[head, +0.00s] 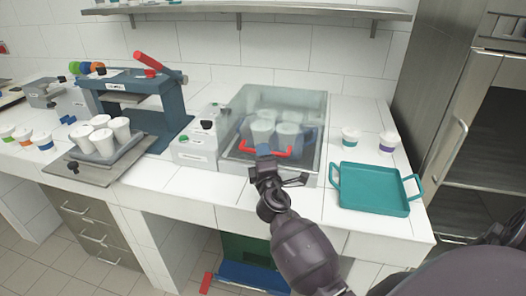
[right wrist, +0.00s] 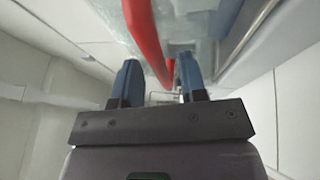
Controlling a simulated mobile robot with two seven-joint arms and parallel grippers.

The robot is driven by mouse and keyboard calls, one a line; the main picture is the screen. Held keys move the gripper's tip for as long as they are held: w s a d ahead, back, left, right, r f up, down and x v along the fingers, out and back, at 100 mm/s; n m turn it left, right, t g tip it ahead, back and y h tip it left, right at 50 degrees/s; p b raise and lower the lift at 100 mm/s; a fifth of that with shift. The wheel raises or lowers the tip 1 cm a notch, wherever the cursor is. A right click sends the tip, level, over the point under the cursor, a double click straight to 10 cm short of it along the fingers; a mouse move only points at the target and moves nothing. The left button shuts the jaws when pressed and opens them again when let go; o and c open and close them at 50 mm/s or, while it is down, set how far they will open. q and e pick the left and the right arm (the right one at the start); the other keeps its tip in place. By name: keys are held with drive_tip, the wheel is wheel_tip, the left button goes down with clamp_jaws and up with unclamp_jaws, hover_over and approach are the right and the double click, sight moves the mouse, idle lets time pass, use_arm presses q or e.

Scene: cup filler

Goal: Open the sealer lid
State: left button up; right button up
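The sealer (head: 225,160) stands mid-counter, with its clear lid (head: 275,103) down over several white cups on a blue tray. A red handle (head: 285,153) runs along the lid's front edge. My right gripper (head: 264,153) is at the left part of this handle. In the right wrist view its two blue fingers (right wrist: 160,75) are spread apart. The red handle (right wrist: 146,40) comes down from above toward the gap between them; I cannot tell whether it touches either finger. My left gripper is not in view.
A teal tray (head: 374,187) lies right of the sealer, with two lidded cups (head: 388,143) behind it. A blue machine with a red lever (head: 147,61) and a tray of cups (head: 106,148) stand to the left. A shelf (head: 250,11) hangs above.

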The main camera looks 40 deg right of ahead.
drive_tip(key=shift+x, duration=0.75)
drive_tip(key=shift+c, duration=0.2)
clamp_jaws()
